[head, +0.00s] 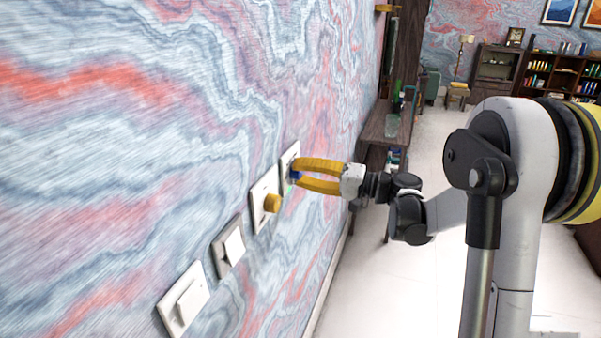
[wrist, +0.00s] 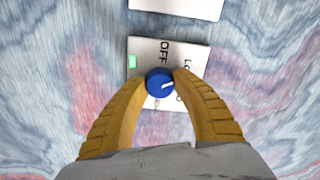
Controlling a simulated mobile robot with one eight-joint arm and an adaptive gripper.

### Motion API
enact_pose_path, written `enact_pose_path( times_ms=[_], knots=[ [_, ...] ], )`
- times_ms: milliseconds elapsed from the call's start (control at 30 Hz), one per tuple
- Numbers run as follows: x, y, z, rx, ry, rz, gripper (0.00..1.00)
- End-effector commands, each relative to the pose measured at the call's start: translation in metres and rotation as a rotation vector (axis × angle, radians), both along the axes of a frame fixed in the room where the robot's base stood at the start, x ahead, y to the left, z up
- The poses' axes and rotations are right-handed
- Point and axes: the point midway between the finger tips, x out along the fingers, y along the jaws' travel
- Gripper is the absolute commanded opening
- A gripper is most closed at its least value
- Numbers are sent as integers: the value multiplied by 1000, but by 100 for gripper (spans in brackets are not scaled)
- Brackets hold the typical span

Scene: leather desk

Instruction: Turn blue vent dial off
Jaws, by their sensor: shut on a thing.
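The blue vent dial (wrist: 159,82) sits on a white wall plate (wrist: 143,48) marked OFF and other partly hidden words. Its white pointer mark points to the right in the wrist view, away from the OFF word. A small green light (wrist: 132,62) shows on the plate. My gripper (wrist: 160,80) has its two yellow fingers shut on the dial, one on each side. In the head view my gripper (head: 298,174) reaches the wall from the right, and only a little of the blue dial (head: 293,175) shows between the fingertips.
Two switch plates, one grey-framed (head: 229,246) and one white (head: 183,299), follow along the wall. A wooden desk (head: 388,124) stands beyond. The floor to the right is open.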

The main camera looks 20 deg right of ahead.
Motion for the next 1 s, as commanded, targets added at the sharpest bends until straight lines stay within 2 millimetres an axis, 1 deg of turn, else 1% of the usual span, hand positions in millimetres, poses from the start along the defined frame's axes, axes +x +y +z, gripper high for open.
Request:
enact_pose_path(
  times_ms=[700,1000],
  knots=[
    [0,0,-1,-396,-545,1,2],
    [0,0,-1,-534,-734,1,2]
  ],
)
